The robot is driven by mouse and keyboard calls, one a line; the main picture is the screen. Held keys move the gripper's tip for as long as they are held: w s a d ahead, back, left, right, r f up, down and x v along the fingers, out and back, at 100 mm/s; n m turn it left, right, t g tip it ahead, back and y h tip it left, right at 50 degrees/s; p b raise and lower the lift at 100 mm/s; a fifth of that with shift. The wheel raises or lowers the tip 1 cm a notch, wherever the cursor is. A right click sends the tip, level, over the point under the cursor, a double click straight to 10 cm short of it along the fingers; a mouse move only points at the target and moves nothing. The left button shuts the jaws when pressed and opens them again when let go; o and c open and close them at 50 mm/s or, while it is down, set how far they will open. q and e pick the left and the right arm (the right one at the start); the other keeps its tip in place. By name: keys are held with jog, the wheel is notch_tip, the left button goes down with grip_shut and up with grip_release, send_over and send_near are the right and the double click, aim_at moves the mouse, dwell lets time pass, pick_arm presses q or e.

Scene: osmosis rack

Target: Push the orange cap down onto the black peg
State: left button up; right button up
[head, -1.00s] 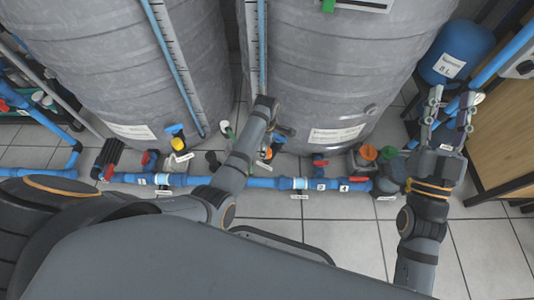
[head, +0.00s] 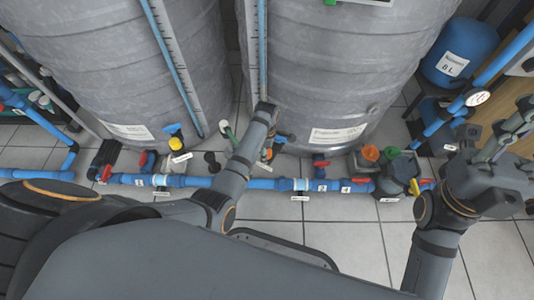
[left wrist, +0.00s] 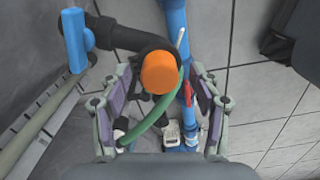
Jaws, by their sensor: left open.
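The orange cap (left wrist: 160,72) shows in the left wrist view, between the two fingers of my open left gripper (left wrist: 165,70), with a gap on each side. It sits in front of a black fitting (left wrist: 122,36); the cap hides the peg itself, so I cannot tell how far down it sits. In the head view a bit of orange, likely the cap (head: 267,153), shows beside my left gripper (head: 274,142), low in front of the right tank. My right gripper (head: 512,128) is at the right edge of the head view, away from the cap, its fingertips partly cut off.
A blue pipe (head: 257,184) with red valves runs along the floor in front of two grey tanks (head: 325,60). A green hose (left wrist: 150,116) passes close under the cap. A pump with another orange cap (head: 371,153) stands to the right.

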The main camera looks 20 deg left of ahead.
pick_arm(q)
jog(key=shift+c, duration=0.4)
jog(key=c, duration=0.9)
jog(key=shift+o, duration=0.2)
